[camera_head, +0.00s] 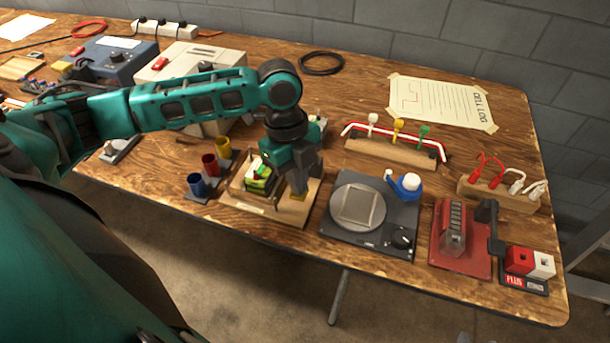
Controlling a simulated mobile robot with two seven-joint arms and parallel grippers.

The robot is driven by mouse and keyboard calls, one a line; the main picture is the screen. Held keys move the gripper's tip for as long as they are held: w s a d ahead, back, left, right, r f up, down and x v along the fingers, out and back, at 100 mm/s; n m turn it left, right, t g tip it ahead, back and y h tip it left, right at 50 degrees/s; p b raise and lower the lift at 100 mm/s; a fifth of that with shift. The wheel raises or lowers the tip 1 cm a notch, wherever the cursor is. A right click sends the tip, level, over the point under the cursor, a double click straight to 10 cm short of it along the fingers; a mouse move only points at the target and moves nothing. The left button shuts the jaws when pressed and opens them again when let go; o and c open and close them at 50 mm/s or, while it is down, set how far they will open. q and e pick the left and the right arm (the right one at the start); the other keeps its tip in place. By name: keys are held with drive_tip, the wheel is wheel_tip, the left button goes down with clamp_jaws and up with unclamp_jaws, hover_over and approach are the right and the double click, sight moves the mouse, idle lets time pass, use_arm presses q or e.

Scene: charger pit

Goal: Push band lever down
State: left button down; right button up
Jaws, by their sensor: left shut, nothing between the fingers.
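My left arm reaches in from the left, and my left gripper (299,192) points down over the right side of a small wooden tray (285,212). Its fingers are shut with nothing between them. A green and yellow block (258,175) sits in the tray, left of the fingers. A small yellowish part shows at the fingertips; I cannot tell if it is the band lever or if the fingers touch it. The gripper hides this part of the tray. My right gripper is not in view.
Blue, red and yellow cups (209,165) stand left of the tray. A dark scale-like device (370,240) stands close on its right, with a red device (461,262) beyond. A wooden rack (398,151) with coloured clips stands behind. The wood between rack and paper (440,100) is clear.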

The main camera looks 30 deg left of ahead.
use_arm(q)
drive_tip(key=shift+f, duration=1.5)
drive_tip(key=shift+r, duration=0.1)
wheel_tip(320, 180, up, 5)
drive_tip(key=p, duration=0.6)
drive_tip(key=shift+r, duration=1.15)
